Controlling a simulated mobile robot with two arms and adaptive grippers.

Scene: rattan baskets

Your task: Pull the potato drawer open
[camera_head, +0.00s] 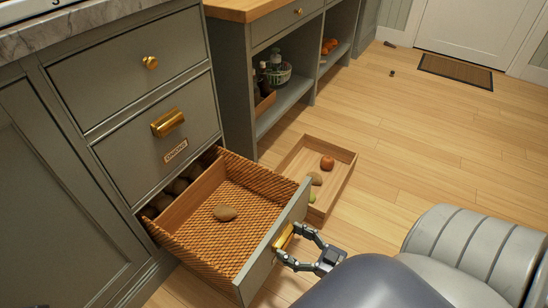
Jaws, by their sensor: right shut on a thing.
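The bottom drawer (178,236), lined with rattan and with a grey-green front, stands pulled well out of the cabinet. One brown potato (225,212) lies in its front part. Several darker potatoes (176,186) lie at the back, partly hidden under the cabinet. My right gripper (288,243) is shut on the brass handle (283,238) on the drawer's front. No label on this front can be seen from here. My left gripper is out of view.
A shut drawer (120,165) with a brass pull and small label is above. A wooden tray (338,186) with a reddish round item, a potato and a green item lies on the floor behind the drawer front. Open shelves (285,105) stand beyond.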

